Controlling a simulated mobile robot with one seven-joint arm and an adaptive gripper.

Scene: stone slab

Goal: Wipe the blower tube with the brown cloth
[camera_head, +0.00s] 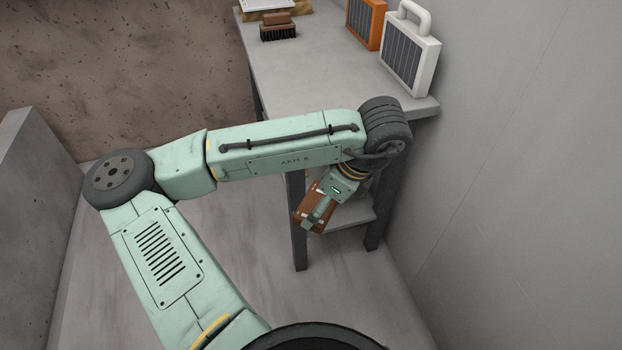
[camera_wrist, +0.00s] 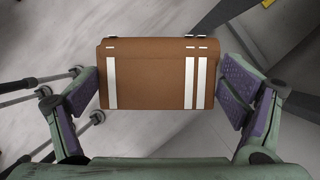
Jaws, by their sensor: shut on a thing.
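The brown cloth (camera_wrist: 150,80) looks like a folded block with white stripes. It sits between the two purple-padded fingers of my gripper (camera_wrist: 160,92) in the wrist view, and the gripper is shut on it. In the head view my gripper (camera_head: 318,213) hangs low in front of the workbench, with the brown cloth (camera_head: 311,200) partly hidden behind it. I cannot make out the blower tube for certain in either view.
A grey workbench (camera_head: 335,85) with dark legs and a lower shelf (camera_head: 345,216) stands beside the right wall. On it are a brush (camera_head: 278,30), an orange panel (camera_head: 364,22) and a white handled panel (camera_head: 410,58). Grey rods (camera_wrist: 40,80) show at left in the wrist view.

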